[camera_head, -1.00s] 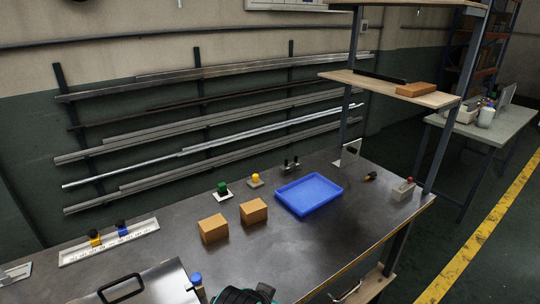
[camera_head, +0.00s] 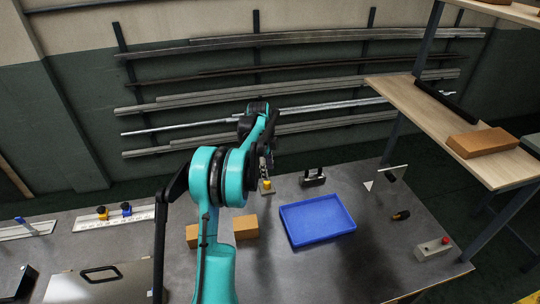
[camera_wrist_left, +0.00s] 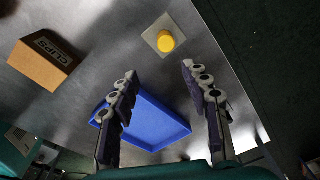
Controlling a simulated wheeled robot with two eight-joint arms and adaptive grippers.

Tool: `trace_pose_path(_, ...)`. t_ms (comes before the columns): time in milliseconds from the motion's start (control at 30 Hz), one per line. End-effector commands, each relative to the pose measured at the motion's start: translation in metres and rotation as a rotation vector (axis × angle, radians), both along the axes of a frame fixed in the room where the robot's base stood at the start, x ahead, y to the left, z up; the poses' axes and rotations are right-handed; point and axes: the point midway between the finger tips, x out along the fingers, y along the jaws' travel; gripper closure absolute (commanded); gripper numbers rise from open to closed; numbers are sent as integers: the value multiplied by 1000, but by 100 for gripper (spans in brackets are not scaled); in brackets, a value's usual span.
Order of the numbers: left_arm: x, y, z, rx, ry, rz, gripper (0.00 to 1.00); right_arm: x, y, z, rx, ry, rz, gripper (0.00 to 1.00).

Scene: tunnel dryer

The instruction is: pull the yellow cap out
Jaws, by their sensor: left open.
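The yellow cap (camera_head: 273,187) sits on a small pale square base on the metal table, behind the cardboard boxes. In the left wrist view the yellow cap (camera_wrist_left: 166,42) shows from above, past the fingertips and roughly in line with the gap between them. My left gripper (camera_wrist_left: 159,72) is open and empty, with its two fingers spread apart. In the head view my left gripper (camera_head: 264,163) is small, partly hidden by its arm, and close to the cap. I cannot tell the exact distance; no contact shows. My right gripper is in neither current view.
A blue tray (camera_head: 318,221) lies right of the cap. Cardboard boxes (camera_head: 246,227) stand in front, one partly behind my arm. A black two-post fixture (camera_head: 312,178) is right of the cap. A wooden shelf (camera_head: 440,115) overhangs the right side.

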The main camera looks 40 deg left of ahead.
Motion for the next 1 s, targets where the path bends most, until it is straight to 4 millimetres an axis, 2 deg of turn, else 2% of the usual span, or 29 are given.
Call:
trace_pose_path(33, 1, 10, -3, -7, 6, -25, 53, 0, 0, 6, 0, 0, 0, 60)
trace_pose_path(100, 2, 18, -10, -15, 13, -57, 53, 0, 0, 8, 0, 0, 0, 60)
trace_pose_path(233, 2, 25, -20, -21, 17, -84, 53, 0, 0, 8, 0, 0, 0, 60)
trace_pose_path(700, 4, 17, -85, -21, 17, -87, 53, 0, 0, -10, 0, 0, 0, 60)
trace_pose_path(1000, 4, 16, -94, -21, 17, -86, 53, 0, 0, -11, 0, 0, 0, 60)
